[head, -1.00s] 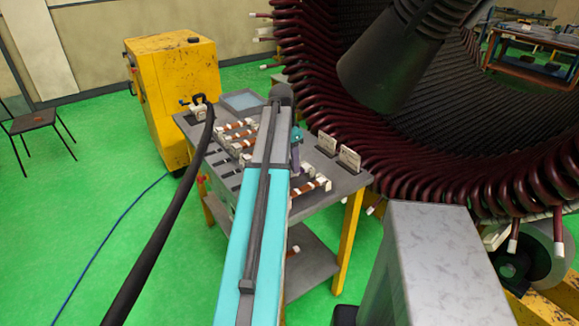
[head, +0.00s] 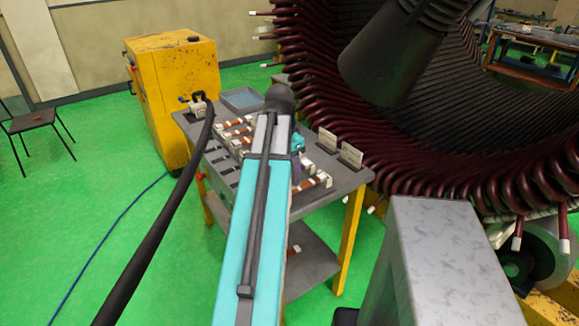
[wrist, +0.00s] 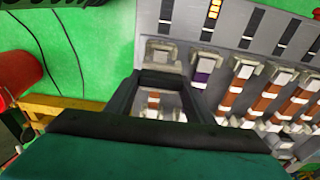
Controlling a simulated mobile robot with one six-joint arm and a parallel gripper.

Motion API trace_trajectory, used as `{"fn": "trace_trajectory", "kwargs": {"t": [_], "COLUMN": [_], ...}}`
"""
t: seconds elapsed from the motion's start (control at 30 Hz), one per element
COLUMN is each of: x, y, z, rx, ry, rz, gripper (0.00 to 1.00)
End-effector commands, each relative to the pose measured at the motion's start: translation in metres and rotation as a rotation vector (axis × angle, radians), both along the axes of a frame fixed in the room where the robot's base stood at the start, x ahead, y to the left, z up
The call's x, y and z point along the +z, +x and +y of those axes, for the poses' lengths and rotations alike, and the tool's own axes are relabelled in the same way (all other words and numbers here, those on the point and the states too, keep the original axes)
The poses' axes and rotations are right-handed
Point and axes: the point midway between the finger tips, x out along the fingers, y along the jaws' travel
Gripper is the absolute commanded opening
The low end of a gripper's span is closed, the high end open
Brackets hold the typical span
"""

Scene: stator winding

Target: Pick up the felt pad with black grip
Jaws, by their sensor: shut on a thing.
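My gripper (wrist: 165,84) shows in the wrist view as two dark fingers reaching forward over the bench. They are shut on a dark piece spanning their tips, which appears to be the black grip (wrist: 165,76) of the felt pad. The pad's felt itself cannot be clearly told apart. A pale grey block (wrist: 163,53) lies just beyond the fingertips. In the head view my gripper (head: 298,146) is mostly hidden behind my teal arm, low over the bench's right part.
The grey bench (head: 336,181) carries rows of pale holders with brown and purple pieces. Two white cards (head: 350,155) stand at its right edge. The large stator (head: 400,150) curves close on the right. A yellow cabinet (head: 175,95) stands behind left.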

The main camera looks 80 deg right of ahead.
Motion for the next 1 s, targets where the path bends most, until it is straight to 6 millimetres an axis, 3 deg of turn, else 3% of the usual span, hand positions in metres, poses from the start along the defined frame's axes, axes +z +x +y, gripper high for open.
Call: {"fn": "trace_trajectory", "kwargs": {"t": [0.1,0.4,1.0], "x": [0.0,0.004,0.005], "y": [-0.003,-0.006,-0.007], "z": [0.02,0.047,0.052], "rx": [-0.001,-0.001,0.0], "ry": [-0.003,-0.001,-0.001], "rz": [0.0,0.0,0.0], "gripper": [0.21,0.21,0.21]}}
